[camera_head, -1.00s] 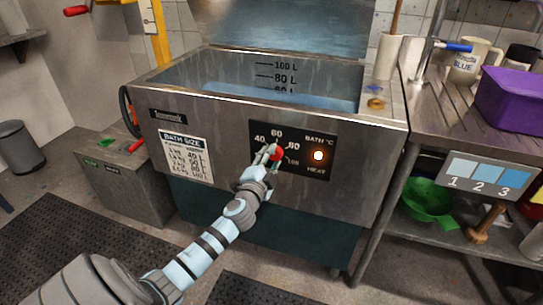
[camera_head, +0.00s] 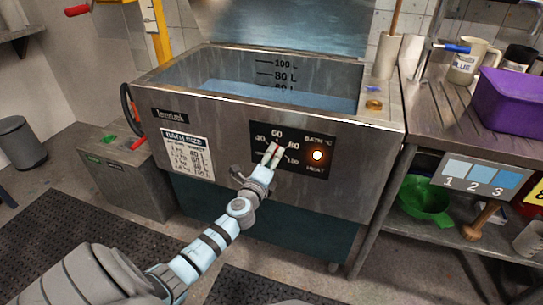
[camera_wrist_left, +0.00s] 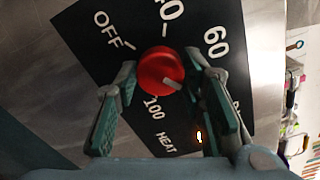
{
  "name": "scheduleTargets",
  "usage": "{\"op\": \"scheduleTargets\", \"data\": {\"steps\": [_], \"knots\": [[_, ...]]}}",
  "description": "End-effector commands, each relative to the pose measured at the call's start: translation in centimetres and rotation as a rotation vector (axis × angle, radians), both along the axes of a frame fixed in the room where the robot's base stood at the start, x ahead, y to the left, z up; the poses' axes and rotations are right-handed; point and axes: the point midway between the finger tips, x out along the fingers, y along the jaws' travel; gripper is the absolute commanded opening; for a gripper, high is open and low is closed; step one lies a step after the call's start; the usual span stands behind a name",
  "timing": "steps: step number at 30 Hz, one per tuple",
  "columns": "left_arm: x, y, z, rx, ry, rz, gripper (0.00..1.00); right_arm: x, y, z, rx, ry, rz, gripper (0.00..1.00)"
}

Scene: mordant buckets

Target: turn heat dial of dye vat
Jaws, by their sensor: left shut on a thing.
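The dye vat (camera_head: 230,140) is a grey metal tank with a black control panel (camera_head: 320,137) on its front. The red heat dial (camera_wrist_left: 160,68) is on that panel, among the marks OFF, 40, 60, 80 and 100. Its white pointer line points to the lower right in the wrist view, between 100 and the partly hidden 80. My left gripper (camera_head: 271,154) is shut on the dial, one finger on each side. In the head view the fingers hide most of the dial (camera_head: 276,147). The HEAT lamp (camera_head: 317,155) glows orange. My right gripper is not in view.
Blue liquid (camera_head: 270,95) fills part of the vat. A steel bench (camera_head: 440,120) at the right holds a purple bin (camera_head: 510,100) and mugs. A grey box (camera_head: 120,180) stands left of the vat.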

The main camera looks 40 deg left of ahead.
Motion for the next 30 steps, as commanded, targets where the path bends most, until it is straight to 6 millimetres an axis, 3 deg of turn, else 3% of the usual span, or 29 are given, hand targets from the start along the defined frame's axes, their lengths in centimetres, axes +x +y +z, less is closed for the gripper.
{"op": "scheduleTargets", "data": {"steps": [9,23,24,27,30], "knots": [[0.04,-0.05,0.09,0.098,0.033,0.0,0.08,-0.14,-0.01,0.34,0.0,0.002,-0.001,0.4],[0.03,-0.05,0.05,0.11,0.037,0.0,0.08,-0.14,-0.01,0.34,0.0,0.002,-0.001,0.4],[0.03,-0.05,0.05,0.11,0.037,0.0,0.41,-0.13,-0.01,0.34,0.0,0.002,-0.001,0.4],[0.03,-0.05,0.04,0.11,0.037,0.0,0.57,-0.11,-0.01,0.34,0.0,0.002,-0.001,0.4],[0.03,-0.04,0.03,0.11,0.037,0.0,0.57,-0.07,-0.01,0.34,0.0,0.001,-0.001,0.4]]}}
